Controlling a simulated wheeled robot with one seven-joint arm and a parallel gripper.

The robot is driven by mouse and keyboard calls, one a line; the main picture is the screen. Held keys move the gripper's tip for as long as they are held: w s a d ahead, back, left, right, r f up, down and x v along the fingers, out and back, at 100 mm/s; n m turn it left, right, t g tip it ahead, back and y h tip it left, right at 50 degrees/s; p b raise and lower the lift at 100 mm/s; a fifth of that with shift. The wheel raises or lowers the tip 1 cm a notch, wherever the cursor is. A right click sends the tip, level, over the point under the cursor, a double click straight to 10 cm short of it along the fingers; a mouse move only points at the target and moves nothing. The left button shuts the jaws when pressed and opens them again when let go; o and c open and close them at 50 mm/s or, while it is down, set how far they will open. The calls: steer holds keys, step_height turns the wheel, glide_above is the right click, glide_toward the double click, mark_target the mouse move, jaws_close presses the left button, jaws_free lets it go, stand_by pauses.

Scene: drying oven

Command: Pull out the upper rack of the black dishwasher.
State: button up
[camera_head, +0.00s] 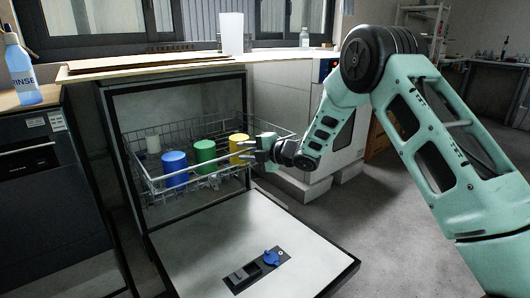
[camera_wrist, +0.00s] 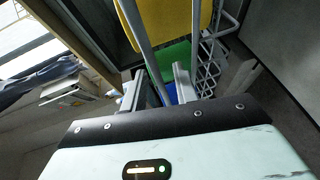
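The black dishwasher (camera_head: 108,135) stands open with its door (camera_head: 200,240) folded down flat. Its upper rack (camera_head: 145,180) is a wire basket whose front part reaches out past the opening. My gripper (camera_head: 247,150) is at the rack's front rail, beside the yellow cup. In the wrist view my gripper (camera_wrist: 160,92) has its fingers apart, with a grey rail (camera_wrist: 147,50) running between them; contact is unclear.
A wooden counter (camera_head: 150,64) lies above the dishwasher. A blue RINSE bottle (camera_head: 20,75) stands at left on another dark appliance (camera_head: 38,180). A white cabinet (camera_head: 280,100) stands right of the dishwasher. The open floor (camera_head: 370,220) at right is clear.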

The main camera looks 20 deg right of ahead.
steer(key=p+v, duration=0.2)
steer(key=v, duration=1.5)
steer(key=shift+p, duration=0.35)
steer(key=shift+w, duration=0.1)
steer(key=s+a+r+m+g+h, duration=0.1)
steer(key=s+a+m+g+h, duration=0.15)
steer(key=a+m, duration=0.35)
steer(key=s+a+r+m+g+h, duration=0.1)
steer(key=s+a+m+h, duration=0.3)
steer(key=a, duration=0.4)
steer(key=s+a+m+g+h, duration=0.2)
steer(key=s+m+g, duration=0.2)
steer(key=s, duration=1.1)
steer(key=s+a+m+g+h, duration=0.1)
steer(key=s+a+m+g, duration=0.25)
steer(key=s, duration=1.15)
step_height(320, 180, up, 28)
steer(key=s+g+p, duration=0.1)
steer(key=p, duration=2.7)
steer(key=shift+s+d+p, duration=0.35)
steer(key=shift+d, duration=0.05)
